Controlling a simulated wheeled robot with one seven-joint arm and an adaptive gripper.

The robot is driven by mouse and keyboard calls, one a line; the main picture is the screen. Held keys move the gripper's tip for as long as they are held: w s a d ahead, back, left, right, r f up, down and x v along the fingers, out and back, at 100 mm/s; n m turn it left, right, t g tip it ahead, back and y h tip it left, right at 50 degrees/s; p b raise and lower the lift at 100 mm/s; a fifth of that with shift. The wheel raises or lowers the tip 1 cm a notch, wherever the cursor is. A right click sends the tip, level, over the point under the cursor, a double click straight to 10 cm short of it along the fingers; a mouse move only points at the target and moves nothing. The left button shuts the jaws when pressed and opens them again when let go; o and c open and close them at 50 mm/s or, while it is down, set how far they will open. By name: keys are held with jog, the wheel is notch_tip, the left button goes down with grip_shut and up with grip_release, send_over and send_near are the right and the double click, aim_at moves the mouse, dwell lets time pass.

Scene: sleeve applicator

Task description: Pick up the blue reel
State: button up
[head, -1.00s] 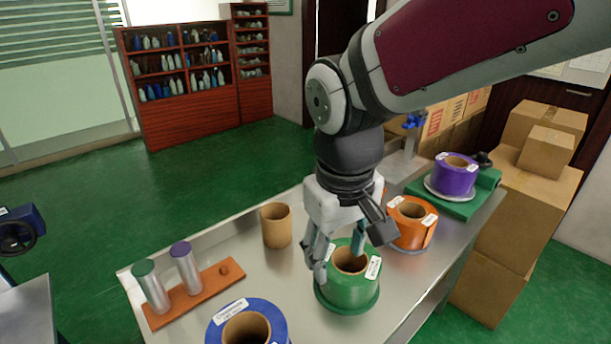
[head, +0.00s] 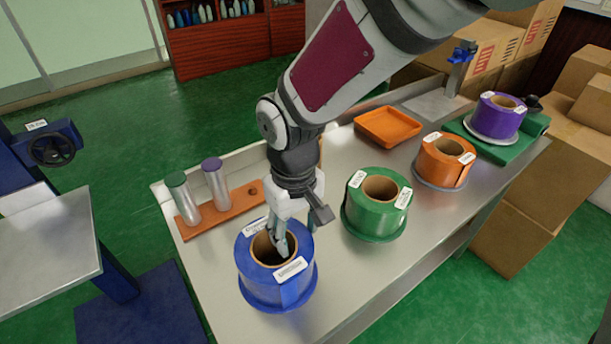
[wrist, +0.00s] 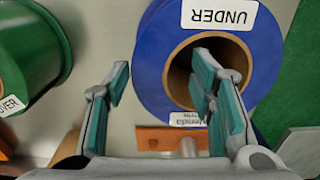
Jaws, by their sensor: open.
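The blue reel (head: 262,286) stands on the near part of the steel table, its brown core hole facing up and white labels on top. It fills the middle of the wrist view (wrist: 152,80). My gripper (head: 277,240) is open and points down at it. In the wrist view my gripper (wrist: 162,80) has its right finger over or in the core hole and its left finger just outside the reel's outer edge, so the reel's wall lies between them. Contact and fingertip depth cannot be told. Part of the reel's back is hidden by my gripper.
The green reel (head: 363,214) stands to the right, with the orange reel (head: 437,172) and purple reel (head: 494,121) beyond. An orange tray (head: 388,126) lies at the back. A brown rack (head: 236,204) with two capped cylinders is behind the blue reel.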

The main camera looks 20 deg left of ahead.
jog(key=shift+w+d+f+b, duration=0.1)
jog(key=shift+w+f+b, duration=0.1)
jog(key=shift+f, duration=1.2)
jog(key=shift+w+f+b, duration=0.15)
jog(key=shift+f, duration=1.25)
jog(key=shift+r, duration=0.1)
grip_shut()
